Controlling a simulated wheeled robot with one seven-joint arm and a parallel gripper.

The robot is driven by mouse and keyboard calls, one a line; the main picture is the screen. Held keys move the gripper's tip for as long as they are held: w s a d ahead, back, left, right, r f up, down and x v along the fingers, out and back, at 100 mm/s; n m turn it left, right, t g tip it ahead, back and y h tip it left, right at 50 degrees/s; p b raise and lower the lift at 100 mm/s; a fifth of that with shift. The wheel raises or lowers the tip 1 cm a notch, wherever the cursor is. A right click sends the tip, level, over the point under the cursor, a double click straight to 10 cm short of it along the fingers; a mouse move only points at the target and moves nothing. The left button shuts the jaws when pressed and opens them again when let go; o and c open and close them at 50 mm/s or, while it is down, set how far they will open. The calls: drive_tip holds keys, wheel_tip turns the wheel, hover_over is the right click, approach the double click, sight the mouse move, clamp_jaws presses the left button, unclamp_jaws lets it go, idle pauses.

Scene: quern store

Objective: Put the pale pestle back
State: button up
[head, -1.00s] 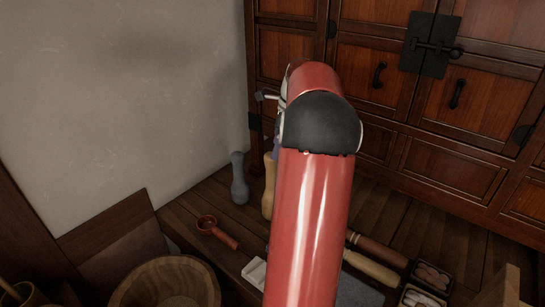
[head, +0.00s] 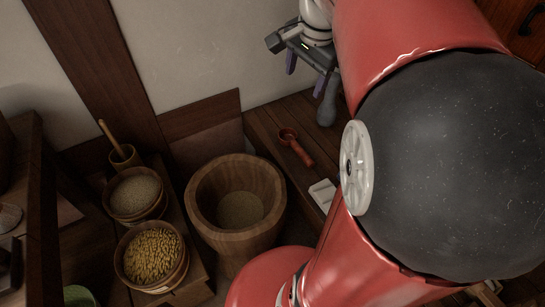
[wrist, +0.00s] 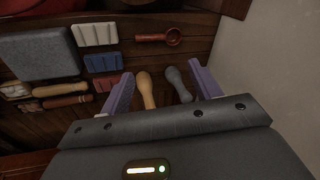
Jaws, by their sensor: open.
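The pale wooden pestle (wrist: 147,90) stands on the plank surface beside a grey pestle (wrist: 178,86) in the wrist view. My gripper (wrist: 162,88) is open and empty, with both pestles showing between its two purple fingers; I cannot tell how far off they are. In the head view my gripper (head: 306,75) is above and near the grey pestle (head: 327,104). My red arm covers the place of the pale pestle there. A large wooden mortar (head: 197,188) with grainy contents stands left of the plank surface.
A red scoop (head: 293,146) and a white ribbed block (head: 322,192) lie on the planks (head: 262,132). In the wrist view a grey slab (wrist: 38,55), coloured blocks and two rollers lie to the left. Grain tubs (head: 138,195) stand beside the mortar. A wall rises behind.

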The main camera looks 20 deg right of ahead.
drive_tip(key=s+a+f+n+t, duration=0.1)
drive_tip(key=s+a+f+n, duration=0.2)
drive_tip(key=s+a+n, duration=0.3)
drive_tip(key=s+a+f+n+t, duration=0.1)
drive_tip(key=s+a+f+n, duration=0.2)
drive_tip(key=s+a+n, duration=0.4)
drive_tip(key=shift+a+f+n+t, duration=0.15)
drive_tip(key=shift+a+n+t, duration=0.15)
drive_tip(key=shift+n, duration=0.3)
